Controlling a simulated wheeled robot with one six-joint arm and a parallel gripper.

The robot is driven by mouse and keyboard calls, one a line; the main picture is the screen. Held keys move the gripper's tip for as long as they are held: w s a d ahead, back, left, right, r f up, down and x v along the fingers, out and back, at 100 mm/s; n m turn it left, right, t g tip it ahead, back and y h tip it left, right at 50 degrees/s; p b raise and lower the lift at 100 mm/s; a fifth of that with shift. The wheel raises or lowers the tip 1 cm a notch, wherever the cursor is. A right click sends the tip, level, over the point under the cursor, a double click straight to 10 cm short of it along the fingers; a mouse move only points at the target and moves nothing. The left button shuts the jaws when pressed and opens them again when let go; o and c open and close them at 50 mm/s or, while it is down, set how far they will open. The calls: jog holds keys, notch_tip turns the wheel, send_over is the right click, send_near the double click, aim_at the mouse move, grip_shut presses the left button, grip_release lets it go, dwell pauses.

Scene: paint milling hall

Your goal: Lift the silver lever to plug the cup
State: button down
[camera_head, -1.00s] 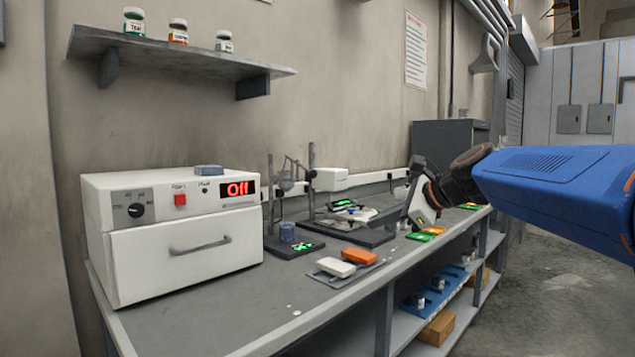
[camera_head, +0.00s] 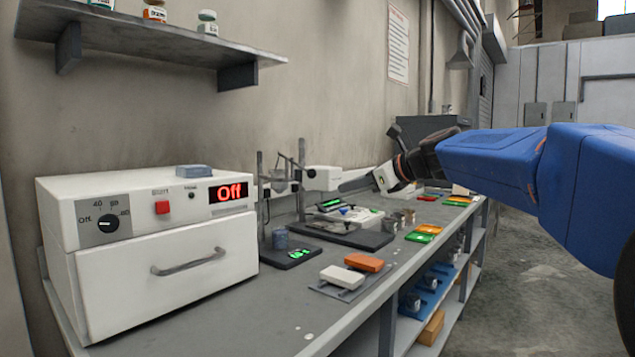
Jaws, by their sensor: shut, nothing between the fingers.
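A small cup (camera_head: 280,178) hangs in a thin metal stand (camera_head: 261,205) behind the counter's middle. It looks partly see-through, and a silver lever on it is too small to make out. A blue-grey beaker (camera_head: 281,238) stands below it on a black base with green digits (camera_head: 300,254). My gripper (camera_head: 346,186) is shut and empty. It points left, held above the counter to the right of the cup and apart from it. Its tips lie close in the picture to a white box-shaped head (camera_head: 322,178); I cannot tell whether they touch.
A white oven reading "Off" (camera_head: 150,255) fills the counter's left. White (camera_head: 342,277) and orange (camera_head: 364,262) blocks lie on a grey mat near the front. A dark platform (camera_head: 350,236), a green card (camera_head: 418,237) and small cups stand right. A wall shelf (camera_head: 140,45) hangs above.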

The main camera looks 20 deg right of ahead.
jog(key=x, duration=1)
jog(key=shift+s+a+r, duration=0.1)
jog(key=shift+a+r, duration=0.1)
jog(key=shift+r, duration=0.75)
jog(key=shift+s+a+r, duration=0.1)
jog(key=shift+a+r, duration=0.05)
jog(key=shift+r, duration=0.8)
jog(key=shift+d, duration=0.1)
